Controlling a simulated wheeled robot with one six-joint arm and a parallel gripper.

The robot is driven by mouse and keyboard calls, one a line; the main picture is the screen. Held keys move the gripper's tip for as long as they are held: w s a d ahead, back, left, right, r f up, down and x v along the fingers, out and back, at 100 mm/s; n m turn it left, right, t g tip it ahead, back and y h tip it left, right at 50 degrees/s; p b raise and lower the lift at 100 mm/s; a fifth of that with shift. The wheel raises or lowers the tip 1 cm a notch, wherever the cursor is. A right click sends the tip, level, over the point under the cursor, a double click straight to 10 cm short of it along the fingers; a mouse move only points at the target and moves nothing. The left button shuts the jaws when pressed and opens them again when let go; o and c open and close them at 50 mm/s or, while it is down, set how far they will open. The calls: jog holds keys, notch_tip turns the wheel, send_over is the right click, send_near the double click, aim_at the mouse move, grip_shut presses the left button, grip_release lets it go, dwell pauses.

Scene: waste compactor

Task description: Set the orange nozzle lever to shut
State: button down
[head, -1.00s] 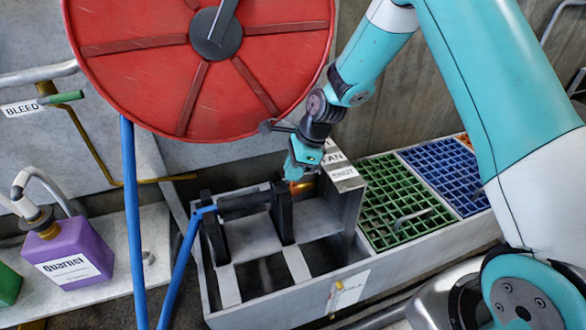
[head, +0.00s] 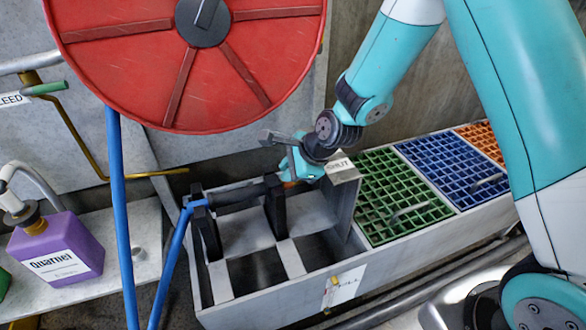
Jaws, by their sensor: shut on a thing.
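The orange nozzle lever (head: 290,184) shows only as a small orange patch beside my gripper; most of it is hidden. The dark nozzle (head: 238,194) lies across two black upright holders in the grey trough, with a blue hose at its left end. My gripper (head: 292,178) is at the nozzle's right end, shut on the lever, its teal body covering the contact. A plate reading SHUT (head: 340,168) is just right of my gripper, partly covered by my wrist.
A large red hose reel (head: 185,60) hangs above left. Green (head: 400,200), blue (head: 450,170) and orange (head: 480,137) grates lie to the right. A purple jug (head: 57,248) stands at left. The trough's front compartments (head: 255,275) are open and look empty.

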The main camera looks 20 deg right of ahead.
jog(key=shift+s+f+t+b, duration=0.15)
jog(key=shift+s+t+b, duration=0.15)
jog(key=shift+s+t, duration=0.1)
jog(key=shift+d, duration=0.1)
jog(key=c, duration=1.1)
grip_release()
jog(key=shift+w, duration=0.1)
jog(key=p+v, duration=0.3)
jog(key=v, duration=1.4)
jog(key=shift+d+p, duration=0.15)
jog(key=shift+p, duration=0.2)
